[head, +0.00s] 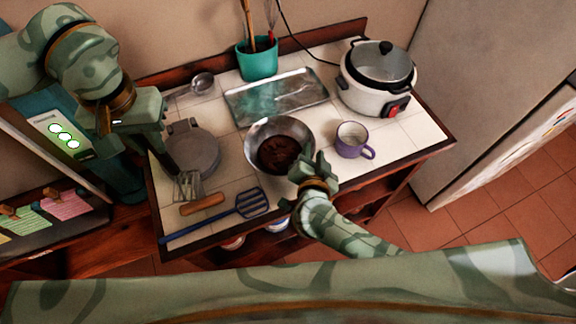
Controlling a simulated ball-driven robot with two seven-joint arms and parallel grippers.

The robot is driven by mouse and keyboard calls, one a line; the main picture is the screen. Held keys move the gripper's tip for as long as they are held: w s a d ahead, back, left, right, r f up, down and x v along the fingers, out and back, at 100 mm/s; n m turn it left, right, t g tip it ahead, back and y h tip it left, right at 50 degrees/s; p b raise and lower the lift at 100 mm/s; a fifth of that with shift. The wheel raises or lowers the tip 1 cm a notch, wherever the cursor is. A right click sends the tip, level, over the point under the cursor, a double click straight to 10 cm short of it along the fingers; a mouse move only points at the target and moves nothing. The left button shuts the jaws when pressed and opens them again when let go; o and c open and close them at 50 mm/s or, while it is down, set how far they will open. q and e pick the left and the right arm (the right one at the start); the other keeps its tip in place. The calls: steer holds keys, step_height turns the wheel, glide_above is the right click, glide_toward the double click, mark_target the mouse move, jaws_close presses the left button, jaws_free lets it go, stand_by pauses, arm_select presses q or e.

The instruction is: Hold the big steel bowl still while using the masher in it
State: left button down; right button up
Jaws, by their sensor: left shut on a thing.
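The big steel bowl (256,134) stands upright on the tiled counter with dark brown stuff (278,153) in it. My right gripper (312,162) is at the bowl's near right rim; whether its fingers close on the rim is unclear. The masher (201,204), with a wire head and wooden handle, lies on the counter left of the bowl, apart from both grippers. My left gripper (152,118) is at the counter's left edge, away from the bowl. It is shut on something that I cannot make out.
A round grey press (192,152) and blue slotted turner (215,217) lie left of the bowl. A ladle (202,82) and metal tray (275,97) are behind. A purple mug (352,142) and rice cooker (375,80) stand right. A teal utensil pot (257,62) stands at the back.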

steer(key=shift+w+f, duration=0.15)
steer(key=shift+w, duration=0.45)
jaws_close()
